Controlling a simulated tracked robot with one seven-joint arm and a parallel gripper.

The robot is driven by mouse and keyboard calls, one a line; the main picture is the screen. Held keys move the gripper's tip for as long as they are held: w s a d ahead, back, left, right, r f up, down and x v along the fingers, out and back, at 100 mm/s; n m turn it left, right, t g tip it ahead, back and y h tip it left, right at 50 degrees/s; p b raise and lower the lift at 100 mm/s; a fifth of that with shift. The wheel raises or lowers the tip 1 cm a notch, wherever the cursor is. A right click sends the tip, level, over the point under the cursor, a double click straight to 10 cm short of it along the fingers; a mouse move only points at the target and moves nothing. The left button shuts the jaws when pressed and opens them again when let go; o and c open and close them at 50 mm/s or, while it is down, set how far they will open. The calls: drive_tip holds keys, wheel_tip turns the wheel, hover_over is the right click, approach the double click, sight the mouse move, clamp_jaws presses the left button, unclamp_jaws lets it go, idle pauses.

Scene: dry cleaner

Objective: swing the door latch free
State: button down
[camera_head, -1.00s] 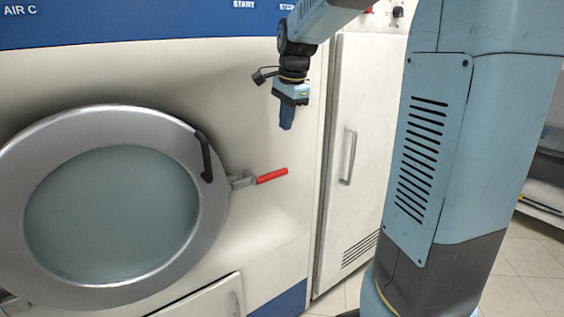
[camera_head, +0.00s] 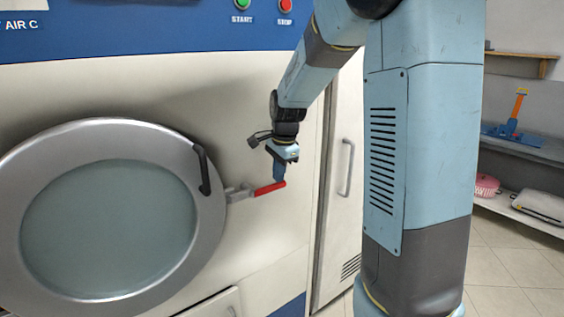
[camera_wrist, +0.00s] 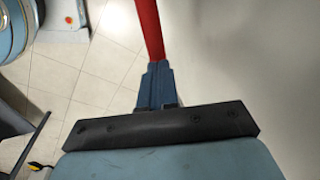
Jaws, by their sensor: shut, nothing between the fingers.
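The door latch has a red handle (camera_head: 270,188) on a grey metal bracket (camera_head: 240,193) at the right rim of the round machine door (camera_head: 108,222). The handle points right and slightly up. My gripper (camera_head: 279,178) hangs downward with its shut fingertips at the handle's right end; I cannot tell whether they touch it. In the wrist view the red handle (camera_wrist: 149,28) runs up from just past the shut fingers (camera_wrist: 156,82). The door looks closed, with a black pull handle (camera_head: 202,170) at its upper right.
Green START (camera_head: 242,5) and red STOP (camera_head: 286,6) buttons sit on the blue panel above. A tall cabinet door with a handle (camera_head: 347,168) stands right of the machine. Shelves with a pink basket (camera_head: 486,186) are at far right. The tiled floor there is clear.

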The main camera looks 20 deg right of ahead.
drive_tip(key=shift+w+f, duration=0.1)
drive_tip(key=shift+f, duration=0.35)
